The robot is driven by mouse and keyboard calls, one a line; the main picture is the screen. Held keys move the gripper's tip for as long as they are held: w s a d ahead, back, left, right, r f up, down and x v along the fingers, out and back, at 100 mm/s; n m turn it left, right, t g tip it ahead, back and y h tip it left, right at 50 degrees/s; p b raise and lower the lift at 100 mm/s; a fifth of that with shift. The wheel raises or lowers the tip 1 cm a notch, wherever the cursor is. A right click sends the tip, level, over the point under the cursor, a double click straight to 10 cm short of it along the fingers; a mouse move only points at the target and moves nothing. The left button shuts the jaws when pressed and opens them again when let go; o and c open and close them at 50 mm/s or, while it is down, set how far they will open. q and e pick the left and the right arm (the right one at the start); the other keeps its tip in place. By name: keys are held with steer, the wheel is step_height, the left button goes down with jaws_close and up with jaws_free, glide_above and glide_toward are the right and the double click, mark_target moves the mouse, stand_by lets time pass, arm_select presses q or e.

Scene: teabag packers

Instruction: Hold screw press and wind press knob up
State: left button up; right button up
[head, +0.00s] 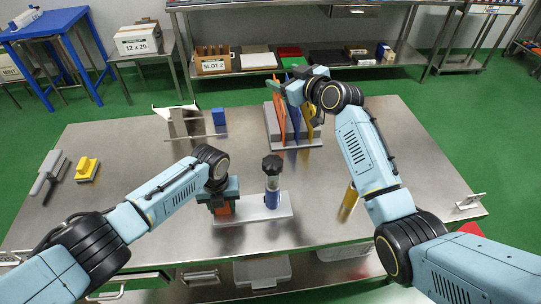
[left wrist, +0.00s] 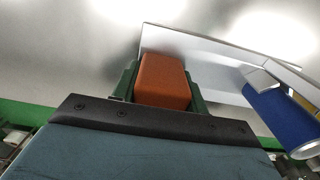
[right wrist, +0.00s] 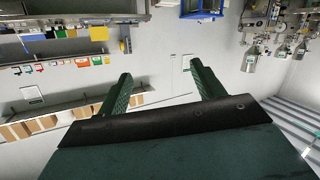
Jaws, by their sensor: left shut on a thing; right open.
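The screw press stands at the middle of the steel table on a pale base plate (head: 262,217). Its black knob (head: 272,162) tops an upright post with a blue lower part (head: 272,199), which also shows in the left wrist view (left wrist: 275,108). An orange block (left wrist: 163,80) sits on the plate's left end. My left gripper (head: 222,206) is shut on this orange block, its fingers on either side. My right gripper (head: 290,87) is open and empty, raised above the back of the table, near a rack of coloured tools. The knob is out of the left wrist view.
The grey rack (head: 272,125) holds orange and yellow upright tools. A metal stand (head: 185,122) and blue block (head: 219,116) are at the back. A yellow block (head: 87,168) lies far left. A yellow cylinder (head: 348,202) is near my right arm.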

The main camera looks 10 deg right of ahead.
steer(key=s+d+f+n+h, duration=0.2)
steer(key=s+f+n, duration=0.2)
steer(key=s+f, duration=0.3)
steer(key=s+d+f+n+h, duration=0.1)
steer(key=s+d+f+n, duration=0.3)
steer(key=f, duration=0.5)
steer(key=n+t+h, duration=0.1)
steer(key=n+t, duration=0.3)
steer(key=n, duration=1.8)
glide_toward(271, 156)
steer(key=w, duration=0.3)
steer(key=w+a, duration=0.1)
steer(key=w, duration=0.5)
steer(key=shift+w+a, duration=0.35)
steer(key=shift+w, duration=0.05)
